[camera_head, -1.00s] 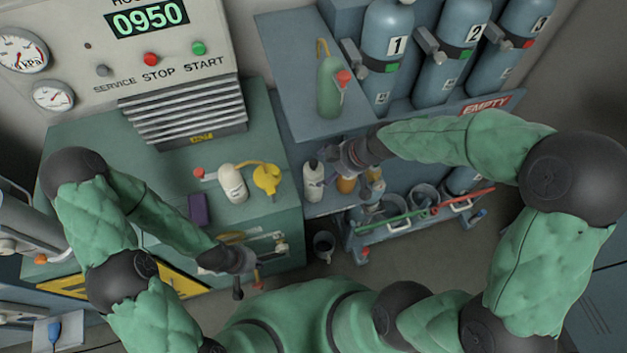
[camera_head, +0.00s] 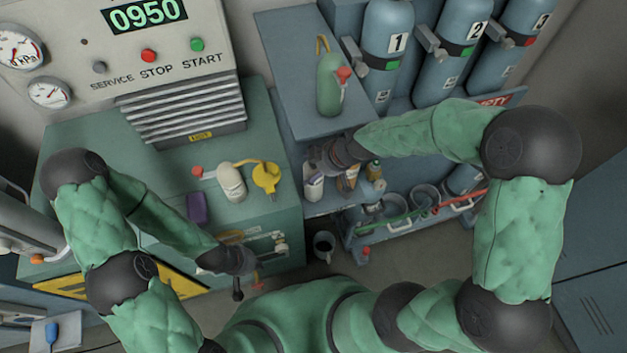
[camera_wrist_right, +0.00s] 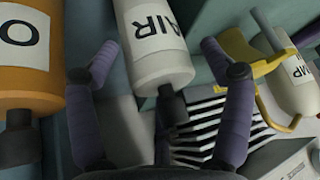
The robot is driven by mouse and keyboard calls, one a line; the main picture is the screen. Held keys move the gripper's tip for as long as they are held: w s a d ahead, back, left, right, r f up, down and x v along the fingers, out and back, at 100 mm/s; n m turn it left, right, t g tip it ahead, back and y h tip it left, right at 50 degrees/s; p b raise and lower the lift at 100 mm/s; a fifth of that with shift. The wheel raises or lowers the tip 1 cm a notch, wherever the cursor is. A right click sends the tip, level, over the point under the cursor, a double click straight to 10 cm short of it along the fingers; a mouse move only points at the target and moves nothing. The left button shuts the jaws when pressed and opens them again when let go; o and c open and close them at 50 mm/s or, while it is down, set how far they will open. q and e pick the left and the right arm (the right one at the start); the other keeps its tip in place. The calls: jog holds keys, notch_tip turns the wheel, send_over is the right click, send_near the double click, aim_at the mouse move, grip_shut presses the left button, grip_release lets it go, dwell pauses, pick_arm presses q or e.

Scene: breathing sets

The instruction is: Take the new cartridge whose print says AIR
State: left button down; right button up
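The white AIR cartridge (camera_wrist_right: 155,55) hangs into the wrist view from the top, its print readable and a dark nozzle at its lower end. It also shows in the head view (camera_head: 314,189) on the shelf. My right gripper (camera_wrist_right: 158,48) is open, with one purple-grey finger on each side of this cartridge and gaps visible. In the head view my right gripper (camera_head: 322,160) is just above and beside it, partly hiding it. An orange cartridge (camera_wrist_right: 28,55) with an O on its label stands left of the fingers. My left gripper (camera_head: 242,270) is low by the green cabinet's front; its fingers are unclear.
A white bottle (camera_head: 231,183) with a yellow lever part (camera_head: 266,177) lies on the green cabinet (camera_head: 150,190), near a purple block (camera_head: 196,208). A green bottle (camera_head: 328,85) stands on the upper shelf. Large numbered cylinders (camera_head: 386,45) stand behind.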

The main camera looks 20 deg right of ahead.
jog(key=c, duration=1.2)
jog(key=shift+c, duration=0.2)
